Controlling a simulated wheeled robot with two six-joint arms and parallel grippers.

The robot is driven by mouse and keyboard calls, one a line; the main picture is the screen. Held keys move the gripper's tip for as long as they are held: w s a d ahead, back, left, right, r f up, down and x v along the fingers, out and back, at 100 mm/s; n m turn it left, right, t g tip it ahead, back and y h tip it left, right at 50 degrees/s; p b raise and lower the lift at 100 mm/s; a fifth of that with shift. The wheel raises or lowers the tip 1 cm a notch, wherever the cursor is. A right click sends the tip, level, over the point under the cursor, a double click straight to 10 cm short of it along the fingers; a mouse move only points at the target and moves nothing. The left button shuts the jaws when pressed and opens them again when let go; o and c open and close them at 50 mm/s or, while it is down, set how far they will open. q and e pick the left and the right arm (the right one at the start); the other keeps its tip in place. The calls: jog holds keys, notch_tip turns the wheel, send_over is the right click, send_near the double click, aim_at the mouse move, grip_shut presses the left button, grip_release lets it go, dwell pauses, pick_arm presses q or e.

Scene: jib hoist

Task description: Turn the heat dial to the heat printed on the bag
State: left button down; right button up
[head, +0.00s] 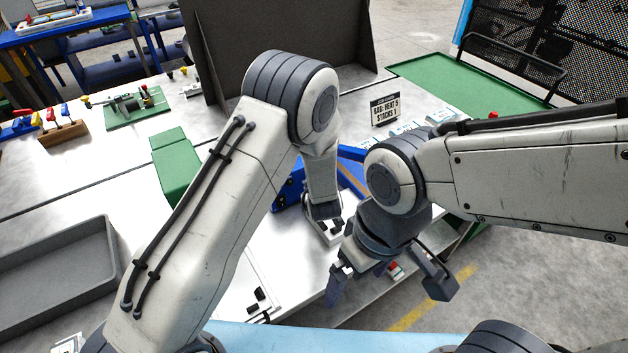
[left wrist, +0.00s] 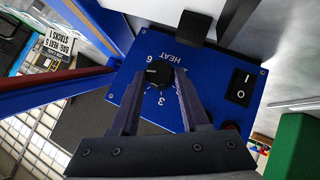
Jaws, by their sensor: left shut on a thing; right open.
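The black heat dial (left wrist: 159,70) sits on a blue panel (left wrist: 200,78) marked HEAT in the left wrist view. My left gripper (left wrist: 157,79) is shut on the dial, one finger on each side. A white mark on the dial points left in that view; a 6 and a 3 are legible, other numbers are partly hidden. The sign (head: 384,110) reads "BAG: HEAT 5 STACKS 1"; it also shows in the left wrist view (left wrist: 60,46). In the head view my left arm hides the dial. My right gripper (head: 391,285) is open and empty near the table's front edge.
In the head view, a green block (head: 175,165) and a grey tray (head: 60,262) lie to the left. A tall dark panel (head: 215,45) stands behind. Small bags (head: 440,116) lie right of the sign.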

pick_arm(q)
jog(key=shift+f, duration=0.1)
dwell(0.3)
jog(key=shift+c, duration=1.9)
grip_release()
jog(key=b+v, duration=0.1)
jog(key=v, duration=0.9)
jog(key=shift+s+r+b, duration=0.1)
jog(key=shift+r+b, duration=0.15)
jog(key=shift+b, duration=0.1)
